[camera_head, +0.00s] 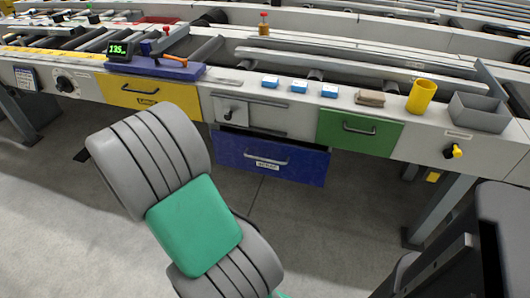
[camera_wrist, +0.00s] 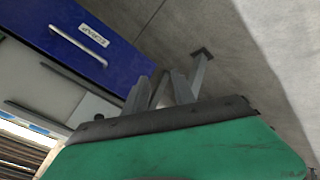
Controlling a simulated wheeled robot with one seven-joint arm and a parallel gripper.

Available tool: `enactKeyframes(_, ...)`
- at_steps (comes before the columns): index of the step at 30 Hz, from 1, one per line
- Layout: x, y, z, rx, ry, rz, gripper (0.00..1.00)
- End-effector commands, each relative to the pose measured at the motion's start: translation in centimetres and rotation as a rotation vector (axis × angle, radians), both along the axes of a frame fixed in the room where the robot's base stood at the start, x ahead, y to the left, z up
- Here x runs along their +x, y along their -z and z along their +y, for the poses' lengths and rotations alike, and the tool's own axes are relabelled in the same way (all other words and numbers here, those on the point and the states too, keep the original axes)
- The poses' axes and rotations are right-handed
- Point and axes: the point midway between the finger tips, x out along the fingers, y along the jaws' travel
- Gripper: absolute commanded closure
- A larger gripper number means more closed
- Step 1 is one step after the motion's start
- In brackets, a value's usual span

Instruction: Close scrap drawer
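The scrap drawer (camera_head: 297,166) is blue, with a silver bar handle and a white label, low under the middle of the table. Its face stands out from the table front, with a dark gap above it, so it is partly open. The wrist view shows the drawer (camera_wrist: 55,22) at the upper left, its handle (camera_wrist: 79,44) running slantwise beside the label. My gripper (camera_wrist: 160,92) shows at the lower middle of the wrist view, fingers apart and empty, not touching the drawer. In the head view my arm hides the gripper.
A yellow drawer (camera_head: 134,92) is left of the scrap drawer and a green drawer (camera_head: 358,135) above right; both look shut. A grey panel with a small handle (camera_head: 232,112) lies above it. A table leg (camera_head: 438,213) stands right. The floor in front is clear.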

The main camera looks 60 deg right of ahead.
Motion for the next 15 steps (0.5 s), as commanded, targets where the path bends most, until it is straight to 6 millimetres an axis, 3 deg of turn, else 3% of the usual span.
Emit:
enactKeyframes(1, -2.0, 0.7, -4.9, -0.11, 0.038, 0.051, 0.68)
enactKeyframes(3, -5.1, 1.7, -11.1, -0.294, 0.046, 0.124, 0.68)
enactKeyframes(6, -9.7, 3.1, -16.7, -0.511, -0.013, 0.26, 0.68)
enactKeyframes(10, -13.8, 5.2, -19.0, -0.678, -0.146, 0.414, 0.68)
enactKeyframes(15, -15.4, 6.8, -19.2, -0.748, -0.246, 0.493, 0.68)
